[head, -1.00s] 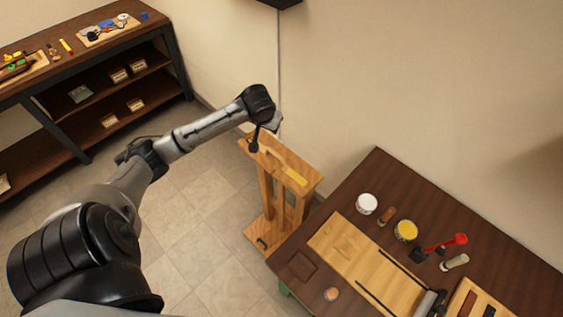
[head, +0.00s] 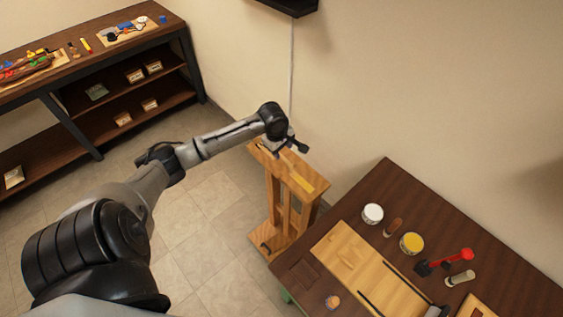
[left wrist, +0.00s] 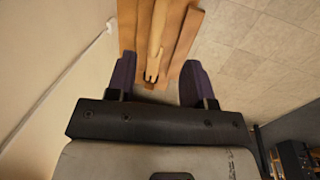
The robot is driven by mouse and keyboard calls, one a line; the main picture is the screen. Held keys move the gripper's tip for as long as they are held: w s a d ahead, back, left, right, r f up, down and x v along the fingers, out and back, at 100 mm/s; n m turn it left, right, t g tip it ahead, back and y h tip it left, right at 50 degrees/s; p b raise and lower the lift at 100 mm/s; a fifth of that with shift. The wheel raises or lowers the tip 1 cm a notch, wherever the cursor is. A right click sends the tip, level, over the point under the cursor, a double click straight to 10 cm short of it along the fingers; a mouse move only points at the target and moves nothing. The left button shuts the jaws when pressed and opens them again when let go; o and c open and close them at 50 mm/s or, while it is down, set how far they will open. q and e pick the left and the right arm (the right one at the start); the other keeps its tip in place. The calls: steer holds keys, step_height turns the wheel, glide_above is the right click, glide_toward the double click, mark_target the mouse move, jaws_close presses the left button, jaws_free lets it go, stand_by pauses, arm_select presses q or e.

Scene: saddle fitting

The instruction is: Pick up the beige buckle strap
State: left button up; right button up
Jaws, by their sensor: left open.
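The beige buckle strap (left wrist: 156,42) lies lengthwise on top of a wooden stand (head: 283,208). In the left wrist view its near end, with a small dark notch, sits between my fingers, apart from both. In the head view a pale yellow strip (head: 303,184) shows on the stand's top; I cannot tell if it is part of the strap. My left gripper (head: 291,149) is open and empty above the stand's back end; its two dark fingers also show in the left wrist view (left wrist: 158,78). My right gripper is not in view.
A dark wooden table (head: 388,178) at the right holds a wooden board (head: 352,262), a white tin (head: 372,213), a yellow tin (head: 411,243) and a red-and-black tool (head: 447,261). A shelf unit (head: 178,55) stands at the far left. Tiled floor (head: 190,225) lies between.

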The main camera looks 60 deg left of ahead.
mark_target(284, 159)
arm_select(q)
steer(key=shift+w+a+f, duration=0.15)
steer(key=shift+w+f, duration=0.15)
steer(key=shift+f, duration=1.25)
steer(key=shift+w+a+f, duration=0.15)
steer(key=shift+w+f, duration=0.2)
steer(key=shift+f, duration=1.2)
steer(key=shift+w+a+f, duration=0.15)
steer(key=shift+w+f, duration=0.15)
steer(key=shift+f, duration=1.25)
steer(key=shift+c, duration=0.2)
jaws_close()
